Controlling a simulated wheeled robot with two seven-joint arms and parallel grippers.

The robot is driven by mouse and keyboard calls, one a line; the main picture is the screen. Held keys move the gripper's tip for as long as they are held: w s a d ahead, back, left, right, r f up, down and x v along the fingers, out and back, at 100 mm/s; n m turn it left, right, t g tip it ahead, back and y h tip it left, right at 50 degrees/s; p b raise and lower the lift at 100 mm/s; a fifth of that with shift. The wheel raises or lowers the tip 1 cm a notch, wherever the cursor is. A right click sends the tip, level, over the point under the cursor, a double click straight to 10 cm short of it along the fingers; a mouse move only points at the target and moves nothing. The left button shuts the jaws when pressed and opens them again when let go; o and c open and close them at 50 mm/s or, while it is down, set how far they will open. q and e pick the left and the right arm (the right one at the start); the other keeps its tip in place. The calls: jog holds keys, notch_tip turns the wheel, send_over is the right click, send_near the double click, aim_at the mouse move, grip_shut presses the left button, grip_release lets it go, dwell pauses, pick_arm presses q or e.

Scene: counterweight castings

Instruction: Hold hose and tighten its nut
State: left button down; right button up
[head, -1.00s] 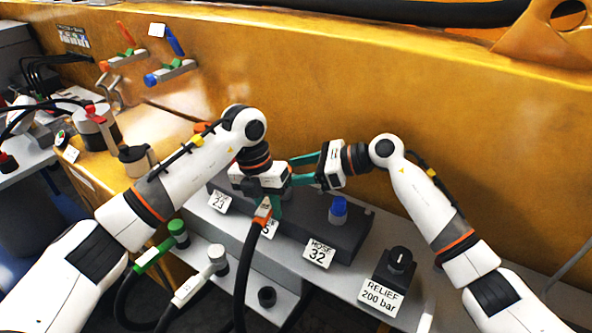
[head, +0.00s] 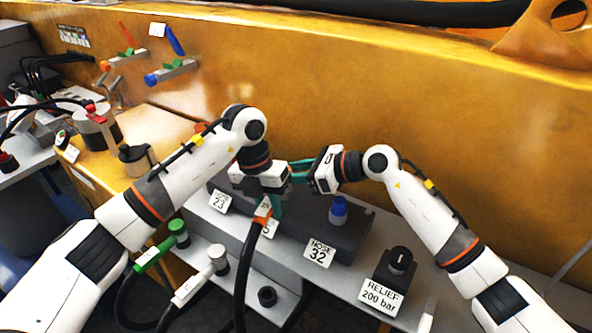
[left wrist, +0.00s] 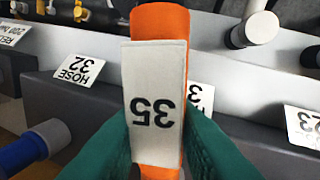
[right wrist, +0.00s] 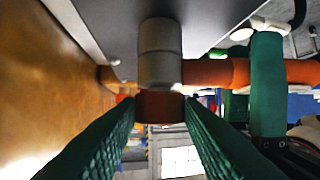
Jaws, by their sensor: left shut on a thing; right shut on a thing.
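The hose end with an orange sleeve (head: 263,214) and a white 35 tag is on the dark manifold block. My left gripper (head: 274,204) is shut on this sleeve; the left wrist view shows the orange sleeve (left wrist: 160,22) between the green fingers. My right gripper (head: 290,172) reaches in from the right, behind the left one. In the right wrist view its green fingers are shut on an orange-brown nut (right wrist: 160,106), below a grey cylindrical fitting (right wrist: 160,52). The orange hose piece (right wrist: 213,72) runs right from that fitting to a left finger.
A blue-capped port (head: 338,207) stands behind the HOSE 32 label (head: 319,253). The RELIEF 200 bar knob (head: 400,260) is at the right. Green (head: 150,258) and white (head: 195,287) hose ends lie front left. The yellow wall (head: 450,130) closes the back.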

jog(key=shift+s+a+f+m+t+h, duration=0.1)
jog(key=shift+s+m+t+h, duration=0.1)
jog(key=shift+m+t+h, duration=0.4)
jog(key=shift+s+m+t+h, duration=0.15)
jog(key=shift+m+t+h, duration=0.15)
jog(key=shift+m+t, duration=0.45)
jog(key=o, duration=1)
jog(key=v, duration=1.2)
